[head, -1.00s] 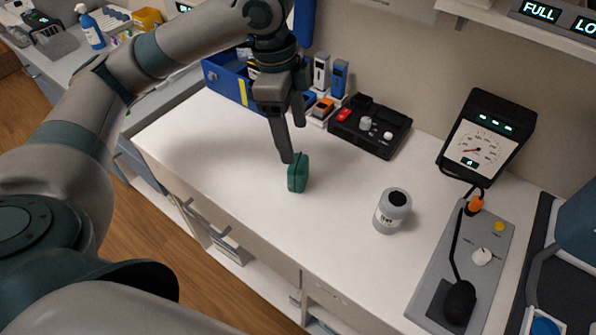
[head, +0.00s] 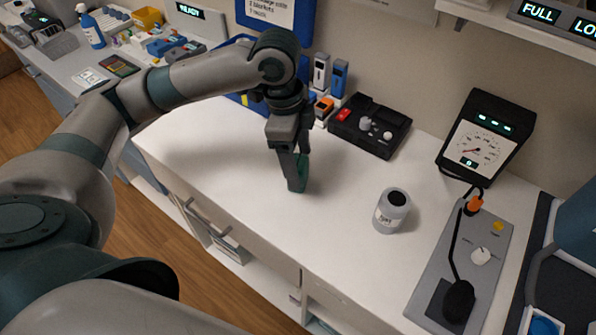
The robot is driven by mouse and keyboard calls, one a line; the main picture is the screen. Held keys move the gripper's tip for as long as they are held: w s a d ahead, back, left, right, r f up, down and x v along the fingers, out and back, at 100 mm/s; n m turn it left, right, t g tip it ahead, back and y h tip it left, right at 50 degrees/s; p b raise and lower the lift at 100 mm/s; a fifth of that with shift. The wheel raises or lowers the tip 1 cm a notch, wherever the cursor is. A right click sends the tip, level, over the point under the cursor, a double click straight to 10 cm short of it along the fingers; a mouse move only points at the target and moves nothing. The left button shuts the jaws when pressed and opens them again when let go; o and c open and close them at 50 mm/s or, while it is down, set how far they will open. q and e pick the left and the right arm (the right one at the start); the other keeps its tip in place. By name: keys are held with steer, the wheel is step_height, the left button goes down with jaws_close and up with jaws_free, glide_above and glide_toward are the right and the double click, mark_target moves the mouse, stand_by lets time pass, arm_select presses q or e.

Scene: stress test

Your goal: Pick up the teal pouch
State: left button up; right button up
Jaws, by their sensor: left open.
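The teal pouch (head: 303,184) stands upright on the white counter (head: 245,190), near its middle. My left gripper (head: 298,174) points down over it, with its fingers at the pouch and one finger in front, hiding much of it. The jaws are open, one finger on the near side and the other toward the far side. I cannot tell whether the fingers touch the pouch. My right gripper is not in view.
A grey labelled jar (head: 391,212) stands to the right of the pouch. A black control box (head: 370,126) sits behind it. A gauge (head: 487,140) and a grey panel (head: 470,262) with a cable stand further right. The counter left of the pouch is clear.

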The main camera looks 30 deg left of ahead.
arm_select(q)
steer(key=shift+f, duration=0.45)
steer(key=shift+d+f+p, duration=0.15)
steer(key=shift+f, duration=0.85)
steer(key=shift+d+f+p, duration=0.1)
steer(key=shift+f+p, duration=0.05)
steer(key=shift+f, duration=0.8)
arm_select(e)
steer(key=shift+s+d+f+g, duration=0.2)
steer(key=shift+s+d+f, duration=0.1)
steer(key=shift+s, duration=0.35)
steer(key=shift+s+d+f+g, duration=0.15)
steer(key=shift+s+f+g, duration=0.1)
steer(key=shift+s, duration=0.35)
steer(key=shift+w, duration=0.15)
arm_select(q)
steer(key=c, duration=1.3)
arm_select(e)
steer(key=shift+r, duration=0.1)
arm_select(q)
steer(key=shift+r, duration=0.15)
